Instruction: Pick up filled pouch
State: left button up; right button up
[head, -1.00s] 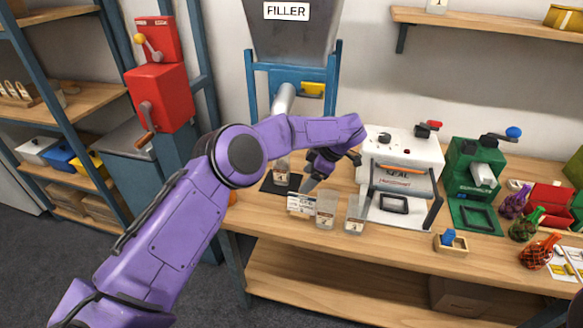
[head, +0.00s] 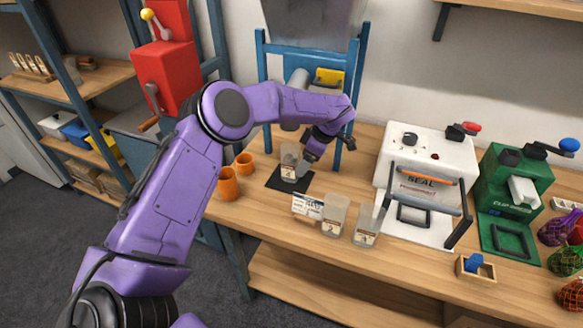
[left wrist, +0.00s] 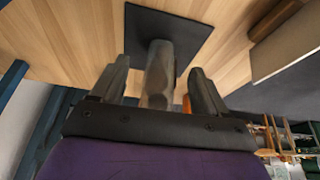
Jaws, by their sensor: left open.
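A clear pouch with a small label (head: 289,163) stands upright on the black mat (head: 270,181) under the filler spout; its contents are too small to tell. My left gripper (head: 308,158) is open at the right side of this pouch. In the left wrist view the pouch (left wrist: 158,75) stands between the two fingers of my left gripper (left wrist: 157,85), with the black mat (left wrist: 195,32) behind it. I cannot tell whether the fingers touch it. Two other clear labelled pouches (head: 335,215) (head: 366,225) stand in front on the table. My right gripper is not in view.
Two orange cups (head: 229,184) (head: 244,163) stand left of the mat. A small white card (head: 307,206) is in front of it. The white sealer (head: 425,165) and green machine (head: 505,190) stand to the right. A small wooden box (head: 475,268) sits at the front edge.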

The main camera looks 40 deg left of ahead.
aim_at(299, 156)
pick_arm(q)
jog(key=a, duration=0.1)
jog(key=s+a, duration=0.1)
jog(key=shift+a+p, duration=0.3)
jog(key=shift+p, duration=0.1)
jog(key=shift+s+a+f, duration=0.1)
jog(key=shift+s+f, duration=0.05)
jog(key=shift+f, duration=0.25)
jog(key=shift+w, duration=0.2)
jog(key=c, duration=0.4)
jog(key=shift+s, duration=0.1)
jog(key=c, duration=0.7)
